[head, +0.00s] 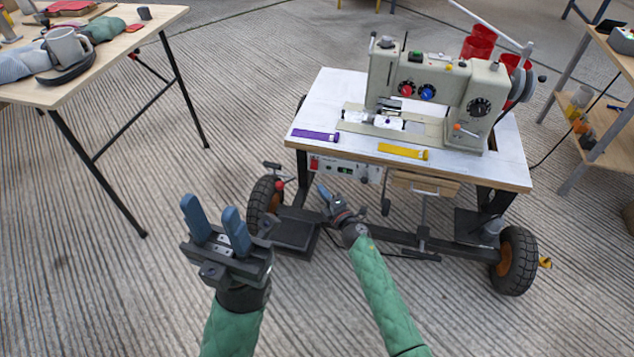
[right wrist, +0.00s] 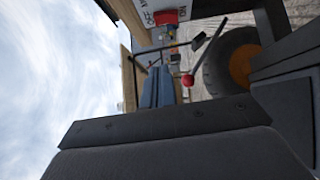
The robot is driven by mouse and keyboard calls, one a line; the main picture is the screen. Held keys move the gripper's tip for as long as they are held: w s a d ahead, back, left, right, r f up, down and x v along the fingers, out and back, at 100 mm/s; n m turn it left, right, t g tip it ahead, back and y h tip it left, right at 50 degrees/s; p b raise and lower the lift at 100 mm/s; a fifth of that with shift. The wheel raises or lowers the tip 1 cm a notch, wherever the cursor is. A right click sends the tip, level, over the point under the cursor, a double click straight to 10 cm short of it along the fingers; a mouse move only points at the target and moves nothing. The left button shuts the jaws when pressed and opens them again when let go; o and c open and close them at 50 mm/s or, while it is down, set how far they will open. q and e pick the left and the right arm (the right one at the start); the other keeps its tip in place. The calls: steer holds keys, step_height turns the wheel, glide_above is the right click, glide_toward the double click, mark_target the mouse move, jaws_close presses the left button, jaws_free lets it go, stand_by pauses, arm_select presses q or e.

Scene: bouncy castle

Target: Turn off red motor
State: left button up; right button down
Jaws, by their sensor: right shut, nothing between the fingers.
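A sewing machine (head: 440,90) stands on a white-topped wheeled table (head: 345,100). A pale control panel (head: 345,171) hangs under its front edge, with a red switch (head: 314,164) at its left end. The red switch also shows in the right wrist view (right wrist: 166,16), beside partly readable lettering. My right gripper (head: 324,192) is shut and empty, just below the panel and apart from the switch; its blue fingers (right wrist: 158,88) show in the right wrist view. My left gripper (head: 216,222) is open and empty, left of the table. I cannot tell the switch's position.
A lever with a red knob (head: 279,184) is at the table's left; the knob also shows in the right wrist view (right wrist: 188,80). A black tyre (head: 264,202) and a pedal plate (head: 293,235) are below. A wooden table (head: 135,48) stands left, shelves (head: 600,120) right.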

steer(key=shift+v, duration=1.1)
steer(key=shift+r, duration=0.1)
